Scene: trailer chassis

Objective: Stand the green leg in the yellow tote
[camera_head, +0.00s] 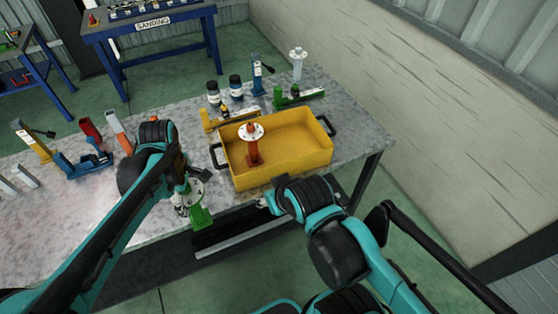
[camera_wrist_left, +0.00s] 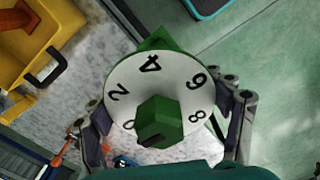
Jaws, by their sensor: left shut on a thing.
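The green leg (camera_head: 201,216) has a white round plate with numbers and a green knob on top. My left gripper (camera_head: 187,199) is shut on it near the table's front edge, left of the tote. In the left wrist view the leg's plate (camera_wrist_left: 157,95) sits between the two fingers, and its lower part is mostly hidden beneath. The yellow tote (camera_head: 238,180) stands on the table with a red leg (camera_head: 252,146) upright inside, towards its left. My right gripper (camera_head: 265,200) is by the tote's front wall; its opening is unclear. The tote's corner also shows in the left wrist view (camera_wrist_left: 50,30).
Behind the tote stand dark jars (camera_head: 213,93), a blue leg (camera_head: 257,77) and a white leg (camera_head: 297,66). A green part (camera_head: 292,98) lies nearby. Blue, red and yellow parts (camera_head: 82,160) occupy the table's left. The tote's right half is empty.

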